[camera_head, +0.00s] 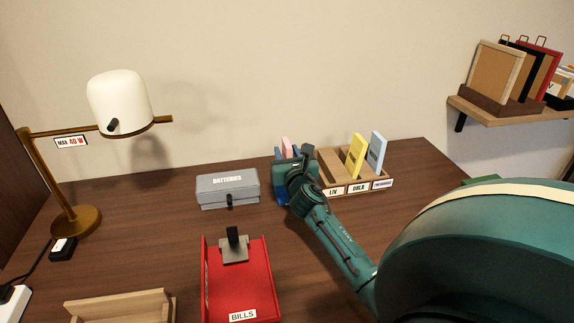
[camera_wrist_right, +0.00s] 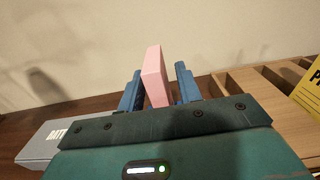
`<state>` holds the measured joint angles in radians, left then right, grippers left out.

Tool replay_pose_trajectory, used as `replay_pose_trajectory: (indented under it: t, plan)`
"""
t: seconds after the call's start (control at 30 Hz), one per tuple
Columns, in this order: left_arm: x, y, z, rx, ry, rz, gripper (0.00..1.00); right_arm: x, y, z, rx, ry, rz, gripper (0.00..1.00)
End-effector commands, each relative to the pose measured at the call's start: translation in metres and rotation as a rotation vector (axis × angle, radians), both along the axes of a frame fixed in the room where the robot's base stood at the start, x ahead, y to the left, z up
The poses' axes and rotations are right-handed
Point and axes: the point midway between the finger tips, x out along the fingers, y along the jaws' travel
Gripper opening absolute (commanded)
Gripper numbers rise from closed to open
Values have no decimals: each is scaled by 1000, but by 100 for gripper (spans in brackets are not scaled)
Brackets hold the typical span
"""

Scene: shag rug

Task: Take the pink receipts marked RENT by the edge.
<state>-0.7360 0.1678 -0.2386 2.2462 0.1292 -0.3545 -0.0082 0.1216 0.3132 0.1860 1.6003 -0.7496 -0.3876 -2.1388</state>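The pink receipts (camera_head: 287,145) show as a small pink top between the fingers of my right gripper (camera_head: 290,152) in the head view. In the right wrist view they are a slim, slightly tilted pink block (camera_wrist_right: 155,78) standing between the two blue fingers (camera_wrist_right: 159,88). A gap shows between the block and the right finger; the left finger is very close to it. The fingers look open around the block. No RENT marking is readable, and the block's lower part is hidden by my gripper. My left gripper is not in view.
A wooden sorter (camera_head: 334,187) with labelled slots holds a yellow card (camera_head: 355,156) and a light blue card (camera_head: 377,152), right of my gripper. A grey BATTERIES box (camera_head: 226,190) is at left. A red BILLS tray (camera_head: 240,285) lies in front; a lamp (camera_head: 120,100) stands far left.

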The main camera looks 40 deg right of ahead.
Motion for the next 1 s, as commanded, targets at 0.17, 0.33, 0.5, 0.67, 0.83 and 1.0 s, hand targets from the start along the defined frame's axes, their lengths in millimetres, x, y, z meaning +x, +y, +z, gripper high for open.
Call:
replay_pose_trajectory:
  t: [0.17, 0.33, 0.5, 0.67, 0.83, 1.0]
  plan:
    - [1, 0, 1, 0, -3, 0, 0, 0, 0, 0, 0, 0, 0, 20]
    - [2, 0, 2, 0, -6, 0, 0, 0, 0, 0, 0, 0, 0, 6]
    - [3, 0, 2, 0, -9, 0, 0, 0, 0, 0, 0, 0, 0, 0]
    - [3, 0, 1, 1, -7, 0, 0, 0, 0, 0, 0, 0, 0, 0]
    - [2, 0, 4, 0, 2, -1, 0, 0, 0, 11, -1, -3, 1, 0]
    - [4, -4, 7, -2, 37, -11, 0, 0, 0, 45, -6, -3, 2, 0]
